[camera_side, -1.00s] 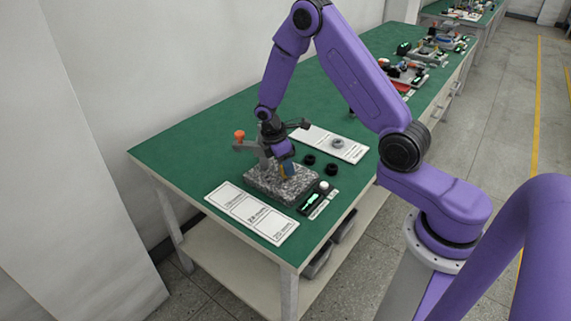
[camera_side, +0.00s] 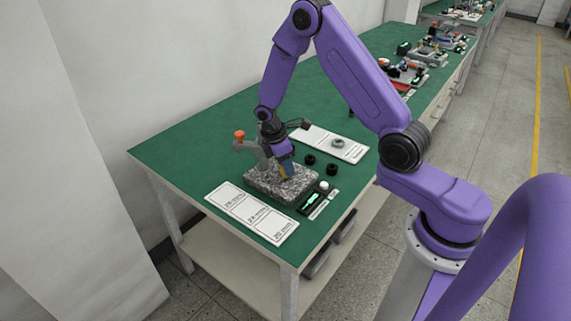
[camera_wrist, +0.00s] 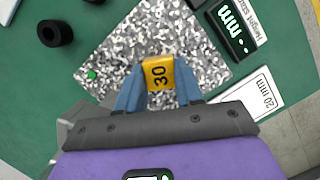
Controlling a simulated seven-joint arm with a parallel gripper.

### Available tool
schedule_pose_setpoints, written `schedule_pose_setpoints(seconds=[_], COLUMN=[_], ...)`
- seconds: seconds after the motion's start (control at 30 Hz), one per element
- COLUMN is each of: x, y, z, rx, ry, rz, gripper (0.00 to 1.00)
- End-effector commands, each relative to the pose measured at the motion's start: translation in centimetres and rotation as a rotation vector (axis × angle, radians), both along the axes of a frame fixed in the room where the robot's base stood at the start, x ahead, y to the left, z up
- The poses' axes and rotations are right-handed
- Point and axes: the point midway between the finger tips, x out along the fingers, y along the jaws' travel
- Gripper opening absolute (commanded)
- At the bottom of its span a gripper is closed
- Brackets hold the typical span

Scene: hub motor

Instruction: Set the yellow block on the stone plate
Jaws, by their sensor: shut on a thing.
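The yellow block (camera_wrist: 158,74), marked 30, is between the two blue fingers of my gripper (camera_wrist: 160,84) in the wrist view, and the fingers are shut on it. The speckled grey stone plate (camera_wrist: 196,42) lies under the block in that view. In the side view my gripper (camera_side: 287,172) points down over the stone plate (camera_side: 262,187), with the block's lower end at or very close to the plate's surface. I cannot tell whether the block touches it. The fingers hide most of the block in the side view.
A grey stand with an orange knob (camera_side: 239,135) rises at the plate's back left. A display box with green digits (camera_side: 310,201) is at the plate's front right. Black rings (camera_side: 331,169) lie to the right. A white marked card (camera_side: 252,213) lies in front.

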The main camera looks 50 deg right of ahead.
Motion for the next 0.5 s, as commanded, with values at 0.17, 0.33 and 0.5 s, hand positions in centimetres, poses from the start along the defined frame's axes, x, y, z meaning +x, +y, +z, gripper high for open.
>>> schedule_pose_setpoints(seconds=[0.17, 0.33, 0.5], x=[0.04, 0.04, 0.04], y=[-0.01, 0.0, -0.01], z=[-0.17, -0.35, -0.53], rx=[0.0, 0.0, 0.0], ry=[-0.001, -0.001, -0.001], rz=[0.0, 0.0, 0.0], gripper=[0.0, 0.0, 0.0])
